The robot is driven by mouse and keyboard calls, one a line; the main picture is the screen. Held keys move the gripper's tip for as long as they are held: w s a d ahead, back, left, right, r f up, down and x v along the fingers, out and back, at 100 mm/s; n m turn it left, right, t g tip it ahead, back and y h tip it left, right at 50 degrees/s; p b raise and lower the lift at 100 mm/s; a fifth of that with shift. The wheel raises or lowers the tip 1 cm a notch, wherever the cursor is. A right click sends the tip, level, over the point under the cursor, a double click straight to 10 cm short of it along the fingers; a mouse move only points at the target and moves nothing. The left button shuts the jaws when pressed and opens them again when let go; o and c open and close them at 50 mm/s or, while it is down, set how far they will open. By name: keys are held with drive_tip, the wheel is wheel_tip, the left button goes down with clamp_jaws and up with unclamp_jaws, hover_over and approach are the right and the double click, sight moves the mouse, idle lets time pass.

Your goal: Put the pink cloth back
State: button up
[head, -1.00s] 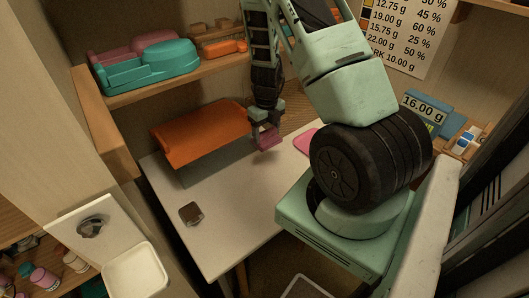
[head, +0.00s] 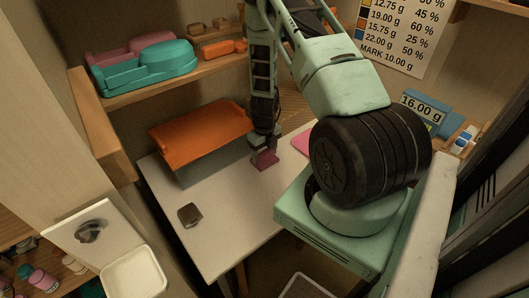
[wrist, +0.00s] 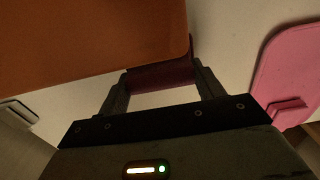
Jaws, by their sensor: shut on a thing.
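The pink cloth (head: 265,160) looks like a small folded mauve block. My gripper (head: 264,151) points down and is shut on it, over the white table (head: 225,215) and just right of the orange tray. In the wrist view the cloth (wrist: 160,73) shows dark maroon between the two fingertips (wrist: 162,82), partly hidden by the orange tray's edge. I cannot tell whether the cloth's lower end touches the table.
A pink board (wrist: 290,70) with a small raised grip lies to the right, mostly hidden by my arm in the head view. A dark small block (head: 189,214) lies on the left. The table's front is clear.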

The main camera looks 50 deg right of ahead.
sight(265, 151)
drive_tip(key=shift+f, duration=0.1)
drive_tip(key=shift+f, duration=0.15)
drive_tip(key=o, duration=0.9)
drive_tip(key=shift+o, duration=0.2)
wheel_tip(265, 151, up, 12)
drive_tip(key=shift+r, duration=0.25)
